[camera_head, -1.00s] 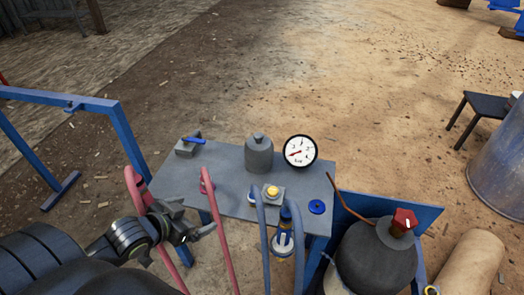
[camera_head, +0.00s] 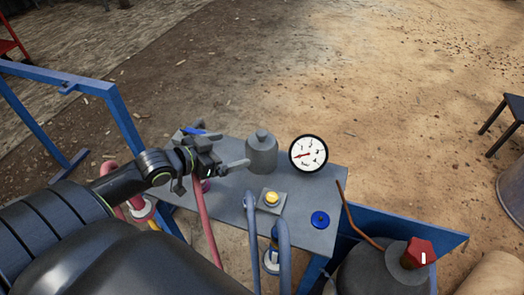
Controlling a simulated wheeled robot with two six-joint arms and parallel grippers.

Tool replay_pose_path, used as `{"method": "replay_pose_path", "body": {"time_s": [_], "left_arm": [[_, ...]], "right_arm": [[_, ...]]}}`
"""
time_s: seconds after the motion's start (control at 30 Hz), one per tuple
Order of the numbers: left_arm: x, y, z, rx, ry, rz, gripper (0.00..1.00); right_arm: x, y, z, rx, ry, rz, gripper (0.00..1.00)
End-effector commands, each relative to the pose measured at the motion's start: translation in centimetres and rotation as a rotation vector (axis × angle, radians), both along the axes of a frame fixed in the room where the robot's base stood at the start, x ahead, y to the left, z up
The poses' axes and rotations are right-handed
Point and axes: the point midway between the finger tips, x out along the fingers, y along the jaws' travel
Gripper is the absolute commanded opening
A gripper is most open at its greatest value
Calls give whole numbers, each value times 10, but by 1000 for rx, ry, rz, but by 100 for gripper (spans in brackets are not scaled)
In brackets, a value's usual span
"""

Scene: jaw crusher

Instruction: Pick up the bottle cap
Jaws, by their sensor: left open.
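A small blue round disc (camera_head: 320,219), which looks like a cap, lies flat at the right end of the grey table (camera_head: 225,215). A red lobed cap or knob (camera_head: 418,253) sits on top of a dark grey bottle (camera_head: 375,268) at the lower right. I cannot tell for sure which of these is the bottle cap. My left gripper (camera_head: 222,148) is open and empty above the table's left part, left of the grey weight-like canister (camera_head: 262,155). It is well away from both the disc and the red cap. My right gripper is not in view.
A round dial gauge (camera_head: 308,154) stands behind the table's right part. A blue frame (camera_head: 60,79) is at left, a stool (camera_head: 507,118) at right.

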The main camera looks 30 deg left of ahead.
Motion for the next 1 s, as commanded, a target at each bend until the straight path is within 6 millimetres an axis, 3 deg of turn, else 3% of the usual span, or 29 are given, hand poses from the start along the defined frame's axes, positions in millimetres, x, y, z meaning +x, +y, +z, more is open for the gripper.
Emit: {"method": "replay_pose_path", "body": {"time_s": [0.5, 0.77, 1.0], "left_arm": [[55, -16, -25, -3, -2, 2, 100], [69, -21, -30, -1, 0, -1, 100], [98, -33, -42, -4, -2, 0, 100]], "right_arm": [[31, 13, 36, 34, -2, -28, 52], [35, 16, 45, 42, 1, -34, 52], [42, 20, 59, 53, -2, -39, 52]]}}
